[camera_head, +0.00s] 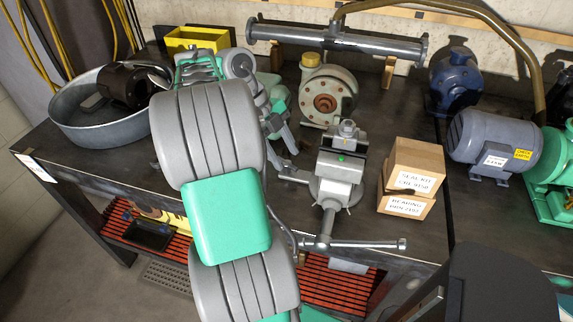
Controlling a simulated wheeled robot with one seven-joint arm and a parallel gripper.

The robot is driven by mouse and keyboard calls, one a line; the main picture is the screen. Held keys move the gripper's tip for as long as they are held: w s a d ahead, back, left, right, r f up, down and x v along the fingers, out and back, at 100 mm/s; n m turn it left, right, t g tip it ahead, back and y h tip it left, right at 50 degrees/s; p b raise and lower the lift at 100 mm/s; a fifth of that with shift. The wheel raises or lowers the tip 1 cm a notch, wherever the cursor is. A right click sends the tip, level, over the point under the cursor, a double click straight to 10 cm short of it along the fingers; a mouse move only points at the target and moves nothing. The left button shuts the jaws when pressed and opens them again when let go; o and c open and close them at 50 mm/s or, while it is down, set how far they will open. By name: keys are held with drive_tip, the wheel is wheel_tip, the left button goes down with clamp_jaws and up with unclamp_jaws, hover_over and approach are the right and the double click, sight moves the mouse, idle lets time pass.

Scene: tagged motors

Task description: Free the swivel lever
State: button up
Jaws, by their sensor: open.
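A grey bench vise (340,168) stands near the front edge of the dark workbench, with its long bar handle (365,244) overhanging that edge. A short grey lever (292,174) sticks out from the left of the vise's base; I cannot tell for certain that it is the swivel lever, or whether anything blocks it. My gripper (282,150) is open, pointing down just left of the vise and above the lever. It appears apart from the lever, though the exact gap is hard to judge. My own grey and green arm covers part of the bench.
Two cardboard boxes (412,170) sit close right of the vise. A round pump housing (327,96) and a long flanged pipe (335,40) are behind. A metal basin (75,128) holding a dark motor (128,84) is at left; a grey motor (495,140) stands at right.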

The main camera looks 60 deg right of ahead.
sight(287, 167)
drive_tip(key=shift+x, duration=1.1)
clamp_jaws()
drive_tip(key=shift+b, duration=0.3)
